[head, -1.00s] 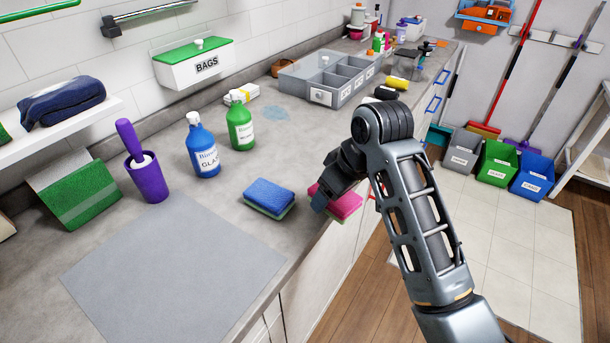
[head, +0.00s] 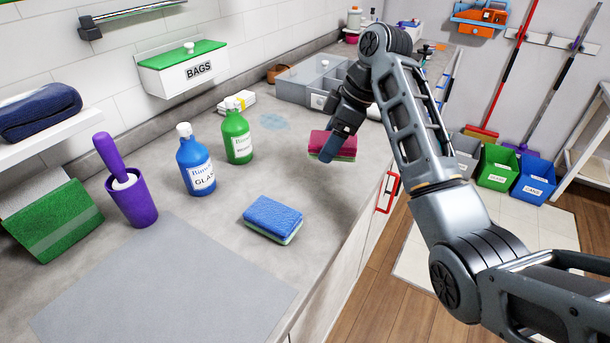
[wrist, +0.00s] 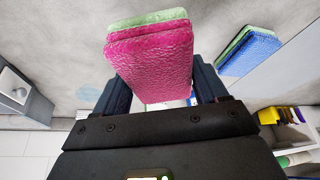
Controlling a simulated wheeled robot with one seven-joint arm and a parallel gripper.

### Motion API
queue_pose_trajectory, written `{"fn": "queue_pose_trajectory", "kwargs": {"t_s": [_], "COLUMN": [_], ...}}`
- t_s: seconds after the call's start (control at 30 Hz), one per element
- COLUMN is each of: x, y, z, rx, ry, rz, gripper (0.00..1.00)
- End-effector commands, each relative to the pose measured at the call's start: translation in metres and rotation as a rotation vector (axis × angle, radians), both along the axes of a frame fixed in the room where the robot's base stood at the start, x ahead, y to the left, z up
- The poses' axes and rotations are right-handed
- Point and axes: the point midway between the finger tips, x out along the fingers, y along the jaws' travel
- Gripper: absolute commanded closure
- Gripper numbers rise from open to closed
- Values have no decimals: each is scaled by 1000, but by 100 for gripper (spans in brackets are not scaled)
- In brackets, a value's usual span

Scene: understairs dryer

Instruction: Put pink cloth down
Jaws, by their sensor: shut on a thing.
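The pink cloth is a thick, sponge-like pad with a light green underside (head: 337,140). My gripper (head: 338,147) is shut on it. In the wrist view the pink pad (wrist: 155,60) sits between the two dark fingers, its green layer along the top edge. In the head view the pad is over the grey counter, beyond the blue sponge. I cannot tell whether its underside touches the counter.
A blue sponge (head: 273,218) lies on the counter (head: 225,225), nearer than my gripper. A green bottle (head: 237,137) and a blue bottle (head: 195,162) stand left. A grey divided tray (head: 303,78) lies behind. A grey mat (head: 165,290) covers the near counter.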

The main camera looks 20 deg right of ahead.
Motion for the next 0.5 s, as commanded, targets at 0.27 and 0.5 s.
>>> {"fn": "queue_pose_trajectory", "kwargs": {"t_s": [0.27,0.5], "x": [-1,-2], "y": [49,58], "z": [-27,-43], "rx": [0,0], "ry": [2,3], "rz": [-1,-3], "gripper": [52,52]}}
